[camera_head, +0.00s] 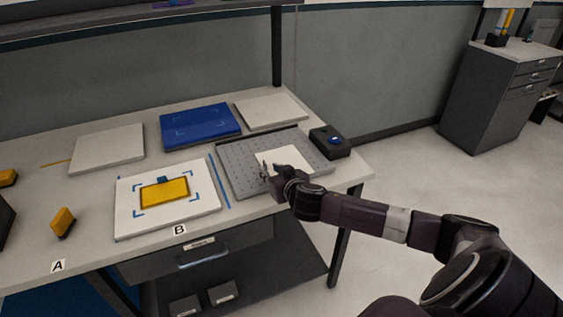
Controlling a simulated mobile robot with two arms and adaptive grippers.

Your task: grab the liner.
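A plain white sheet (292,156), which looks like the liner, lies on a grey perforated plate (232,177) at the right part of the table. My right gripper (267,169) is low over the plate, at the near left part of the sheet, and hides some of it. Its fingers are small here, and I cannot tell whether they are open, shut or touching the sheet. My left gripper is out of view. A yellow piece (164,192) with a small blue tab at its top lies on a white board (125,222) inside blue corner marks, left of the plate.
A black box with a blue button (331,142) stands right of the plate. A blue board (201,126) and two pale panels (108,148) (270,111) lie behind. A yellow block (63,222) sits front left. The table edge runs close below my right gripper.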

